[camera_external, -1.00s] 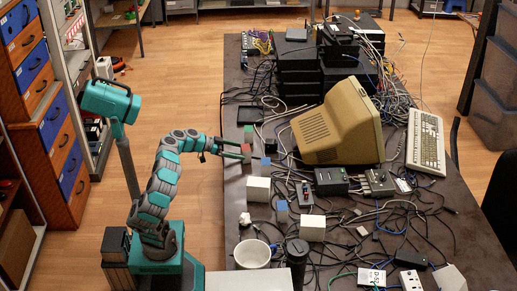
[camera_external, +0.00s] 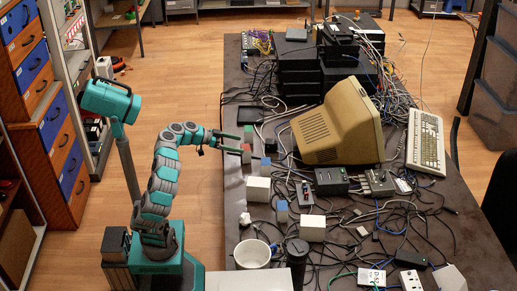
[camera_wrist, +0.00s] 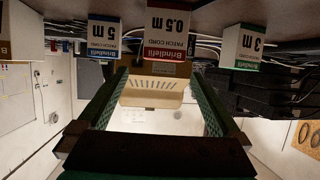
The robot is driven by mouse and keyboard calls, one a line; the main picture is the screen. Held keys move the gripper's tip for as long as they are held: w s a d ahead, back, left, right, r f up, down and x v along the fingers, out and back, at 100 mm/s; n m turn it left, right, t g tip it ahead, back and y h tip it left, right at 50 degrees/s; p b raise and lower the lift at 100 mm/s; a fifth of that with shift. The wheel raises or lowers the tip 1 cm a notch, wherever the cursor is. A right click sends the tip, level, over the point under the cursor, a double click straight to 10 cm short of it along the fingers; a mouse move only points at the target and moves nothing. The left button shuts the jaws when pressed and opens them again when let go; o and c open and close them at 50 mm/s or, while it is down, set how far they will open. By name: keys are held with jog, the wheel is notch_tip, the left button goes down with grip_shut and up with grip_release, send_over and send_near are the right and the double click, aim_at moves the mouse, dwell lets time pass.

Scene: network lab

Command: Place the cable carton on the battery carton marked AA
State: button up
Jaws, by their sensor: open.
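Three small patch-cord cartons stand near the table's left edge: a red-topped one (camera_external: 246,148), a green-topped one (camera_external: 249,132) and a blue-topped one (camera_external: 265,164). The wrist view, upside down, shows their labels: 0.5 m with red (camera_wrist: 167,30), 5 m with blue (camera_wrist: 103,38) and 3 m with green (camera_wrist: 242,45). My gripper (camera_external: 241,145) is open and empty, at the red-topped carton. In the wrist view its fingers (camera_wrist: 158,75) spread on either side of the 0.5 m carton's line; contact cannot be told. No AA marking is legible.
White boxes (camera_external: 258,190) (camera_external: 312,229) and another small blue-topped carton (camera_external: 282,211) stand nearer the front. A beige monitor (camera_external: 335,125) stands to the right; cables cover much of the table (camera_external: 460,240). A white cup (camera_external: 251,254) is near the front edge.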

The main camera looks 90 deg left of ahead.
notch_tip(320, 180, down, 4)
jog(key=m, duration=1.2)
jog(key=m+b, duration=0.1)
jog(key=m, duration=1.1)
jog(key=m+b, duration=0.1)
jog(key=m, duration=1.1)
jog(key=shift+a+r, duration=0.15)
jog(key=shift+r, duration=0.1)
jog(key=shift+b+x, duration=1)
jog(key=shift+x, duration=2.9)
jog(key=shift+a, duration=0.1)
